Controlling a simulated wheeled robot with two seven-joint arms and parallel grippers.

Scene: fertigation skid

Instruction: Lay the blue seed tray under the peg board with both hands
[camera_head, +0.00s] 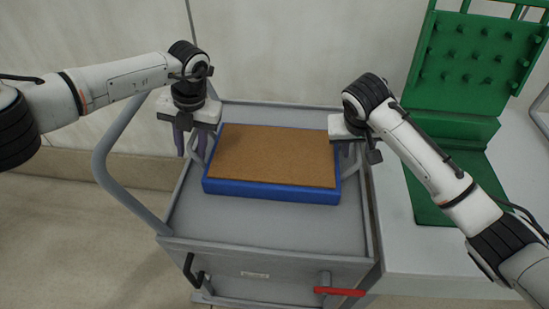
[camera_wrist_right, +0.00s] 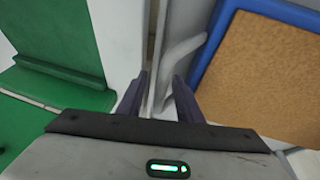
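The blue seed tray (camera_head: 270,190), filled with a flat brown surface, lies on the top of a grey cart. My left gripper (camera_head: 188,145) is just off the tray's left side, fingers pointing down and spread, with nothing held. My right gripper (camera_head: 347,156) is beside the tray's right side. In the right wrist view, its fingers (camera_wrist_right: 160,95) are apart and empty over the cart's edge, and the tray's blue rim (camera_wrist_right: 212,45) is to their right. The green peg board (camera_head: 478,58) stands upright at the right, above a green base (camera_head: 440,190).
The grey cart (camera_head: 275,235) has a raised rim, side tube handles (camera_head: 115,150) and a red lever (camera_head: 340,292) in front. A pale bench (camera_head: 430,250) adjoins it at the right. The cart top in front of the tray is clear.

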